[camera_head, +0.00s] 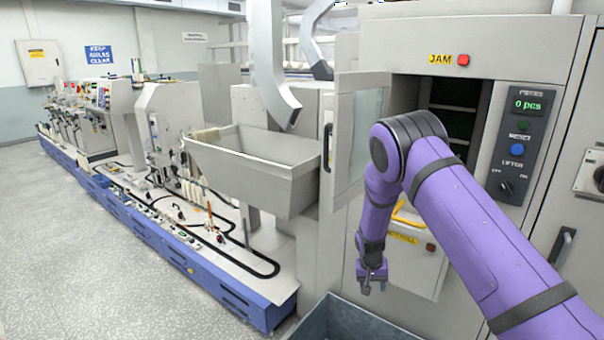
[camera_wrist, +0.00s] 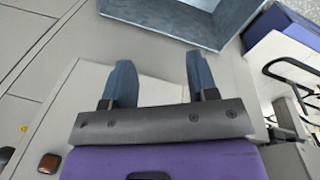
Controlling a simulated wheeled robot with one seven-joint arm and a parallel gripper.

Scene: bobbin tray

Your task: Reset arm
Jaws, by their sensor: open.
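My purple arm comes in from the lower right in the head view and bends down at the elbow. My gripper (camera_head: 373,286) hangs at the arm's lower end, in front of the grey machine (camera_head: 410,270). In the wrist view my gripper (camera_wrist: 160,85) shows two blue-grey fingers spread wide apart. Nothing is between them, only the machine's pale panel behind. The gripper is close above a blue-grey bin (camera_head: 345,318), slightly to its rear. That bin also shows at the top of the wrist view (camera_wrist: 180,30).
An open door (camera_head: 358,130) with a window stands left of a dark opening (camera_head: 455,105). A control panel (camera_head: 519,140) reads "0 pcs", beneath a JAM light (camera_head: 463,60). A grey tray (camera_head: 255,165) and a long blue-based machine line (camera_head: 225,280) lie left. The floor (camera_head: 90,270) is clear.

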